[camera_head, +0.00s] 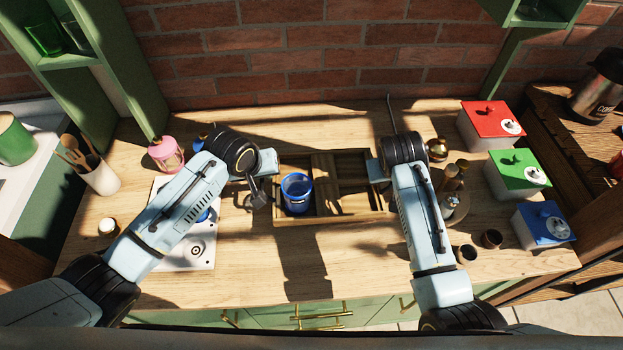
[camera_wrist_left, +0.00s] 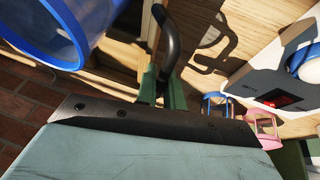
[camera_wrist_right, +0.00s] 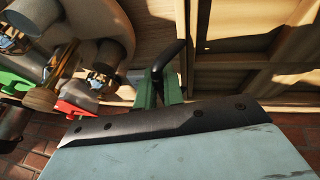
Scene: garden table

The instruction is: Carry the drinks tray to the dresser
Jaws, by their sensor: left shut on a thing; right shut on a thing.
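The drinks tray (camera_head: 340,217) is a wooden box with compartments, in the middle of the head view over the wooden dresser top (camera_head: 365,281). A blue cup (camera_head: 297,194) stands in its left part; its rim also shows in the left wrist view (camera_wrist_left: 72,35). My left gripper (camera_head: 264,178) is shut on the black handle (camera_wrist_left: 168,45) at the tray's left end. My right gripper (camera_head: 375,173) is shut on the black handle (camera_wrist_right: 170,57) at its right end. The tray looks about level. I cannot tell whether its base touches the top.
Left stand a pink lantern (camera_head: 165,154), a utensil pot (camera_head: 101,179) and a white appliance (camera_head: 199,256), partly under my arm. Right are bottles on a round stand (camera_head: 455,208), small dark cups (camera_head: 491,238) and red (camera_head: 478,139), green (camera_head: 504,183) and blue-lidded boxes (camera_head: 531,231). The front middle is clear.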

